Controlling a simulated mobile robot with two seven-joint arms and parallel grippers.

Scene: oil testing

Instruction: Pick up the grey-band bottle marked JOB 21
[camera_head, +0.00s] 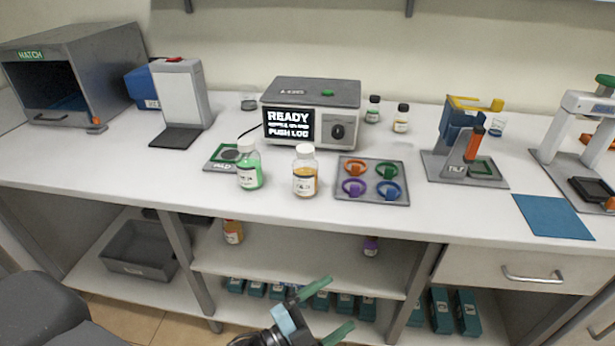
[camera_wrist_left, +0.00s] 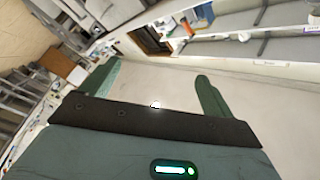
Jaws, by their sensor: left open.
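Two white-capped bottles stand upright at the front of the bench in the head view. One holds green liquid (camera_head: 249,168), the other amber liquid (camera_head: 305,172). Two smaller bottles stand at the back, one dark-capped with a green tint (camera_head: 373,110) and one yellowish (camera_head: 401,119). An orange bottle (camera_head: 233,232) and a purple-toned bottle (camera_head: 371,246) stand on the shelf below. The labels are too small for me to read JOB 21 or pick out a grey band. My left gripper (camera_head: 335,308) is open and empty, low in front of the shelves; its fingers also show in the left wrist view (camera_wrist_left: 155,90).
A tester with a READY screen (camera_head: 311,108) stands behind the bottles. A grey tray (camera_head: 345,196) with coloured rings lies right of the amber bottle. A hatch box (camera_head: 75,70) is at left. The bench edge and shelf lie between my gripper and the bench top.

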